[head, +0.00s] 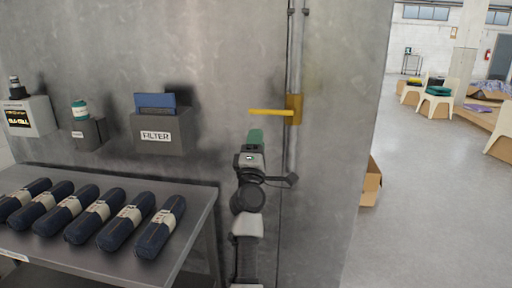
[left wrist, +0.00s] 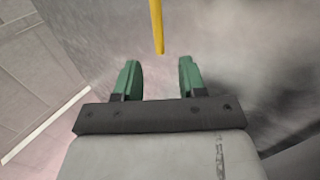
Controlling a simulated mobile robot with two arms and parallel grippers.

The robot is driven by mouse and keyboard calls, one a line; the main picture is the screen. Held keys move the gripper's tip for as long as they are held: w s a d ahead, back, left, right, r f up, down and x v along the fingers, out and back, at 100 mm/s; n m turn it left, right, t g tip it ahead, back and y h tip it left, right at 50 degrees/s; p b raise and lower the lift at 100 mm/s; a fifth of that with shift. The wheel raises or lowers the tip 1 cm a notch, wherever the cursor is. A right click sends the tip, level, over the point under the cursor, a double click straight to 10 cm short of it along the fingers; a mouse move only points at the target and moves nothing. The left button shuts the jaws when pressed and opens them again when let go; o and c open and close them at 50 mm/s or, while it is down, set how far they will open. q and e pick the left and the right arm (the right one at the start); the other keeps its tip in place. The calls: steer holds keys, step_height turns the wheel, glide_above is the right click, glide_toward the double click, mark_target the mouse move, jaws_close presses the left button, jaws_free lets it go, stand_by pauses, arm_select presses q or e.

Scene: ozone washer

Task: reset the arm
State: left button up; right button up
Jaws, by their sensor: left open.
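My left arm rises from the bottom of the head view. My left gripper (head: 255,136) has green fingers and is in front of the grey metal wall, just below and left of a yellow handle (head: 270,112). In the left wrist view the two green fingers (left wrist: 160,78) are apart, with nothing between them. The yellow handle (left wrist: 157,28) shows beyond the fingertips there, apart from them. My right gripper is in neither view.
A metal table (head: 196,222) with several dark rolled bundles (head: 118,228) stands at the left. A FILTER box (head: 160,132) and two smaller holders hang on the wall. A vertical pipe (head: 297,55) carries the handle. Open floor (head: 425,200) lies right, beyond a cardboard box (head: 371,183).

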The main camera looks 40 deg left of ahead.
arm_select(q)
steer(key=shift+s+d+f, duration=0.15)
steer(key=shift+s+f, duration=0.05)
steer(key=shift+s, duration=0.1)
stand_by(0.4)
